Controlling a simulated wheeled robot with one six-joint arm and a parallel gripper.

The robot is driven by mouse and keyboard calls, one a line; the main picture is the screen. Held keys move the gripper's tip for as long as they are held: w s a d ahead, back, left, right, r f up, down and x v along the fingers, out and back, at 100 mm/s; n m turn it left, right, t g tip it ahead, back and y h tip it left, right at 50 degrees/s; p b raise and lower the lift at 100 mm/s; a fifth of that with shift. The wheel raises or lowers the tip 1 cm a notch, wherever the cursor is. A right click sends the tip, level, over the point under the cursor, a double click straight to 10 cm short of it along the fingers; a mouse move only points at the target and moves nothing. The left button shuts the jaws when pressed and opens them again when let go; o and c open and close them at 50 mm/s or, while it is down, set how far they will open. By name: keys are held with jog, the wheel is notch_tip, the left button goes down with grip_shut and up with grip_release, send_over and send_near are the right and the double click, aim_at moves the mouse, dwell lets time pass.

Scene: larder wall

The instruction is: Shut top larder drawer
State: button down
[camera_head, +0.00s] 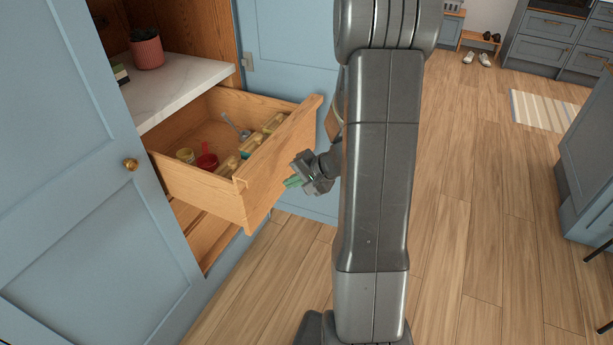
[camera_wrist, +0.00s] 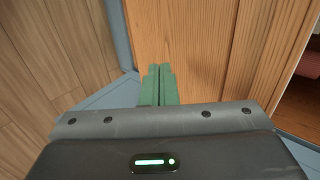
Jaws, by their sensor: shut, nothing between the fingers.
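The top larder drawer (camera_head: 217,193) is wooden and stands pulled out from the larder, under a white marble shelf. Its front panel (camera_head: 277,160) faces my arm. Inside the drawer are a red cup or scoop (camera_head: 206,160), a small yellow pot (camera_head: 186,155) and several jar-like items. My gripper (camera_head: 292,182) is just in front of the drawer front, with its green fingers pointing at it. In the wrist view the green fingers (camera_wrist: 158,84) are shut together with nothing between them, close to the wooden drawer front (camera_wrist: 200,45). Whether they touch it I cannot tell.
The blue larder door (camera_head: 90,200) with a brass knob stands open at the left. Another blue door panel (camera_head: 290,65) is behind the drawer. A potted plant (camera_head: 147,50) stands on the marble shelf (camera_head: 170,88). Wooden floor (camera_head: 470,200) lies clear to the right.

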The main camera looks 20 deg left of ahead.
aim_at(271, 180)
jog(key=a, duration=0.2)
jog(key=shift+w+a+r, duration=0.1)
jog(key=shift+a, duration=0.2)
jog(key=shift+a+p, duration=0.3)
jog(key=shift+a, duration=0.35)
jog(key=shift+a, duration=0.1)
